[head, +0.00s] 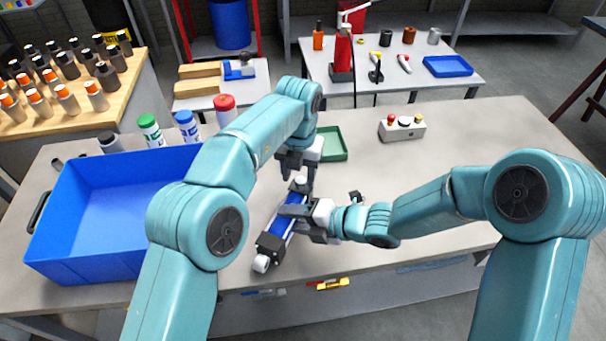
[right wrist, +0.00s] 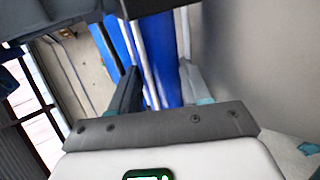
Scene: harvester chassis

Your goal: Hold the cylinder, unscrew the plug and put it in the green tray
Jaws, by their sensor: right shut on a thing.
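The cylinder (head: 291,222) has a blue body, black end blocks and a pale round tip at its near end. It lies slanted on the bench, and its blue side also fills the middle of the right wrist view (right wrist: 163,62). My right gripper (head: 289,210) is shut on its body from the right. My left gripper (head: 300,178) points down at the far end of the cylinder. Its fingers hide the plug there, and I cannot tell whether they grip it. The green tray (head: 334,145) stands just beyond, partly behind my left wrist; its visible part is empty.
A large blue bin (head: 110,262) takes up the left of the bench. Several capped bottles (head: 187,127) stand behind it. A control box with buttons (head: 402,128) stands at the back right. A small dark item (head: 356,197) lies behind my right wrist. The bench's right side is clear.

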